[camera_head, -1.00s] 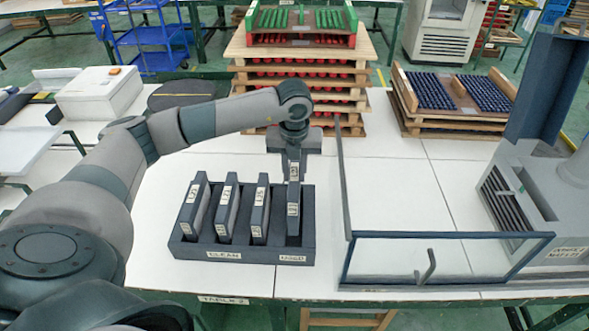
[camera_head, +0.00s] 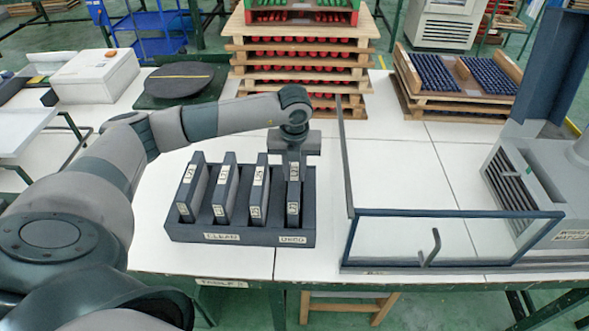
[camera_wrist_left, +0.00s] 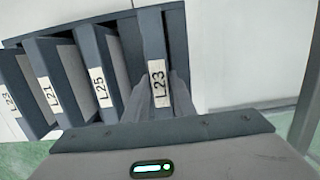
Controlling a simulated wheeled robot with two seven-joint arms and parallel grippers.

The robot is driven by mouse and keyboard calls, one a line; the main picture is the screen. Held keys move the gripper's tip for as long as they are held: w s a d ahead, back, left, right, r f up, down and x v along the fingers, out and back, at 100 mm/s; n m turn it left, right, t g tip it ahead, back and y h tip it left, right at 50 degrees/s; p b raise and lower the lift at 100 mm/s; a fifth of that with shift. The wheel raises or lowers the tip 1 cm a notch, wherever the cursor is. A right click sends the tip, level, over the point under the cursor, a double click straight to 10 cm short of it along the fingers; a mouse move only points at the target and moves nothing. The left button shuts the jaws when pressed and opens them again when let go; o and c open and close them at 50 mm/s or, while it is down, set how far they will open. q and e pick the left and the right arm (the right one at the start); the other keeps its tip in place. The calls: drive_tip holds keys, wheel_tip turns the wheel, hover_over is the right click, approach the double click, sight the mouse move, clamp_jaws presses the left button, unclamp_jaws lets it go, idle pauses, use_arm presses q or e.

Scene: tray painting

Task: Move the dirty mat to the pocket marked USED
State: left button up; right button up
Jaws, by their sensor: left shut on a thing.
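A dark rack (camera_head: 240,236) stands on the white table, marked CLEAN at its front left and USED at its front right. My left gripper (camera_head: 294,160) is over the rightmost pocket, shut on a dark mat (camera_head: 293,195) that stands upright there. The mat's lower part is inside the pocket; whether it rests on the bottom I cannot tell. In the left wrist view the held mat (camera_wrist_left: 152,38) bears the label L23, between my fingers (camera_wrist_left: 165,100). Its dirt cannot be made out. My right gripper is not in view.
Several other mats (camera_head: 226,190) stand in the rack's pockets to the left. A clear panel with a blue frame and handle (camera_head: 432,248) stands close to the rack's right. A grey machine (camera_head: 545,190) is at far right. Stacked trays (camera_head: 300,60) stand behind.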

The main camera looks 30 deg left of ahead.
use_arm(q)
drive_tip(key=shift+f+b, duration=0.35)
drive_tip(key=shift+f, duration=0.3)
drive_tip(key=shift+f+b, duration=0.45)
drive_tip(key=shift+b, duration=0.1)
idle(0.4)
drive_tip(key=o, duration=1)
